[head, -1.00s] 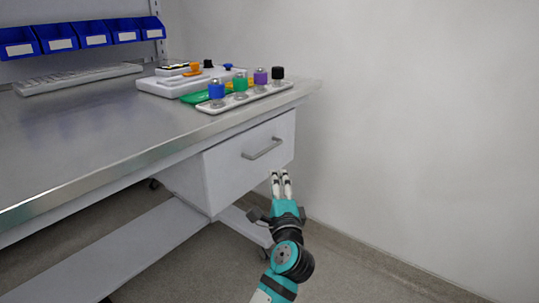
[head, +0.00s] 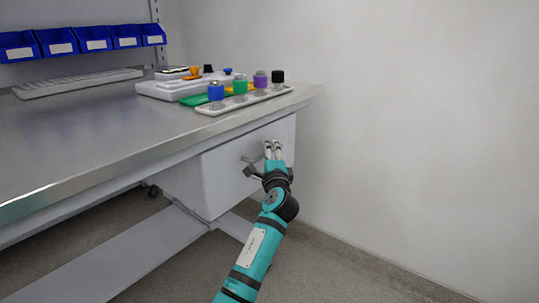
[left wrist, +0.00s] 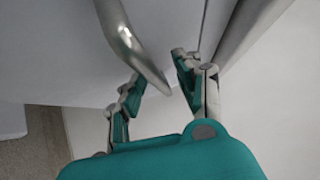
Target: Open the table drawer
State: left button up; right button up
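The white table drawer (head: 222,178) hangs under the steel-topped table and looks shut. Its grey bar handle (head: 250,158) is partly hidden behind my left gripper in the head view. My left gripper (head: 273,147) is in front of the drawer face, at the right end of the handle. In the left wrist view the handle (left wrist: 133,45) comes down from the top, and its bent end lies between the spread fingers of my left gripper (left wrist: 160,85). The fingers are open and do not visibly clamp it. My right gripper is not in view.
The tabletop (head: 100,135) carries a white tray (head: 245,101) with several colored-cap bottles near its right edge, above the drawer. Blue bins (head: 92,38) line the back. A plain wall (head: 420,130) stands to the right, with open floor before it.

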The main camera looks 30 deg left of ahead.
pick_arm(q)
grip_shut()
jog(key=shift+f, duration=0.1)
dwell(0.4)
